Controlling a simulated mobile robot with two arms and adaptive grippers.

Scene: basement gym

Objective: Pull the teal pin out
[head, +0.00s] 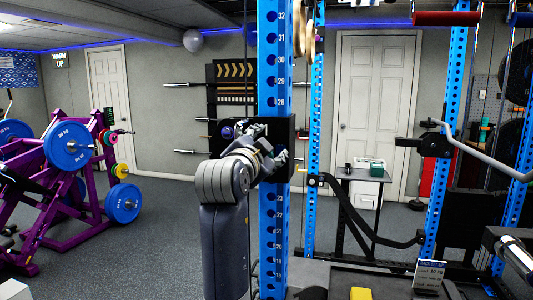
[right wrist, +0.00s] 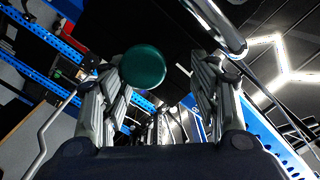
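The teal pin's round knob (right wrist: 143,68) shows in the right wrist view, between the fingers and closer to the left one. Its shaft is hidden behind the knob. My right gripper (right wrist: 160,78) is open around the knob, with a clear gap to the right finger. In the head view an arm rises from the bottom, and its gripper (head: 268,148) is at the black block (head: 284,135) on the near blue upright (head: 272,60). This appears to be my right arm. The teal knob is hidden there. My left gripper is not in view.
A purple knob (head: 227,130) sticks out left of the black block. A second blue upright (head: 445,110) with a silver bar (head: 490,160) stands at the right. Purple equipment with blue plates (head: 70,146) is at the left. The floor between is clear.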

